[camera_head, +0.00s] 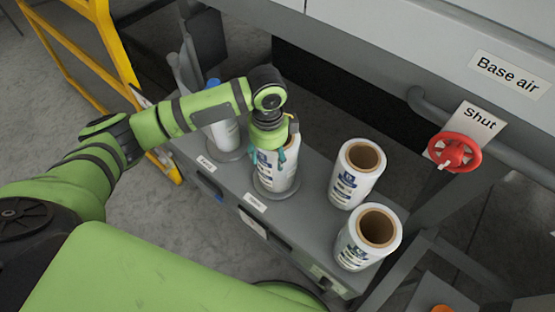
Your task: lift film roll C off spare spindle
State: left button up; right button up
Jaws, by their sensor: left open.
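A white film roll (274,176) with a blue-printed label stands upright on a round base plate near the middle of the grey bench. Its lettering is too small to read, so I cannot tell whether it is roll C. My left gripper (276,156) points down over this roll, with its open fingers at the roll's upper part. The gripper hides the roll's top and any spindle there. I cannot tell whether the fingers touch the roll. My right gripper is not in view.
Another roll (223,131) with a blue top stands left on a round plate. Two rolls with open brown cores, one farther (347,188) and one nearer (353,251), stand right. A red valve wheel (455,151) is beside a "Shut" sign (479,121). A yellow rail (103,38) stands left.

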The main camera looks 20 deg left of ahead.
aim_at(271, 164)
pick_arm(q)
jog(key=shift+w+f+p, duration=0.15)
jog(key=shift+f+p, duration=0.35)
jog(key=shift+f, duration=2.25)
grip_shut()
jog(key=shift+w+r, duration=0.1)
